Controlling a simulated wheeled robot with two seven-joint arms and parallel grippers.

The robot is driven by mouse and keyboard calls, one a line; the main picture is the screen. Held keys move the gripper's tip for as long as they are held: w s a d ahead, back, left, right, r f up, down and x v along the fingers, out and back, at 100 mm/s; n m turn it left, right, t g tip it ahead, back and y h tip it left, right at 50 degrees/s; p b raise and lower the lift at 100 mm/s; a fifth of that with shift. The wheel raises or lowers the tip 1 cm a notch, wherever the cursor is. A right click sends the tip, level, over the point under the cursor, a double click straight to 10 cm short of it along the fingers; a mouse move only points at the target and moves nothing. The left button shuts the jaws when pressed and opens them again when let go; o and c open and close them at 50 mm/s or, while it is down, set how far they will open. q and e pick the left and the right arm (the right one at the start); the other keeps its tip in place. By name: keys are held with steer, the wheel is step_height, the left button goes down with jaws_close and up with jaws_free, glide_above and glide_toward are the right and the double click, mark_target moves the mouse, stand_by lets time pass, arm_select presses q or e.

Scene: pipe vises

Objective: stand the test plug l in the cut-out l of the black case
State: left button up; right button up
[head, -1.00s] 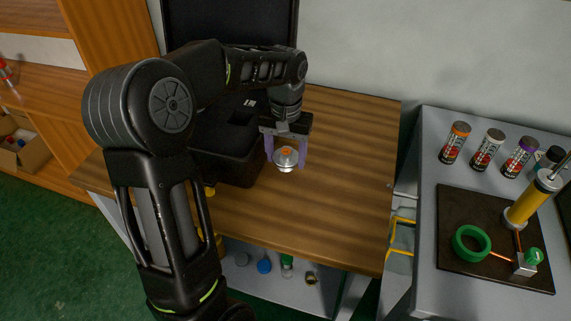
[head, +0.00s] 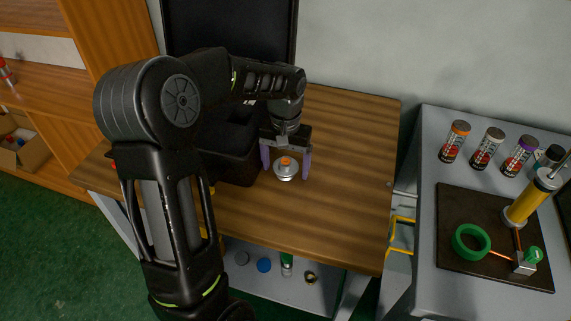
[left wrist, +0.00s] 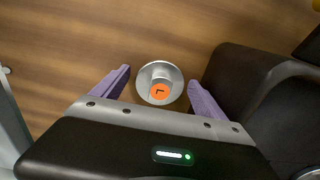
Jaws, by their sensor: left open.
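The test plug l (head: 286,168) is a silver round piece with an orange top. It stands on the wooden table to the right of the black case (head: 230,168). In the left wrist view the plug (left wrist: 159,84) shows a dark L-like mark on its orange top. My left gripper (head: 286,175) is open, with its purple fingers on either side of the plug; in the left wrist view the gripper (left wrist: 160,82) shows gaps on both sides. The case's lid stands up at the back. The cut-out l is hidden behind my left arm. My right gripper is not in view.
The wooden table (head: 345,170) is clear to the right of the plug. A grey bench (head: 425,190) at the right bears several cans, a dark mat and a green ring (head: 471,241). Several small items lie on a shelf below the table.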

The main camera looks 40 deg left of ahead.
mark_target(286, 161)
arm_select(q)
steer(key=shift+r, duration=0.1)
steer(key=shift+r, duration=0.2)
step_height(286, 161, up, 12)
stand_by(0.4)
steer(key=shift+o, duration=0.5)
steer(key=shift+f, duration=0.1)
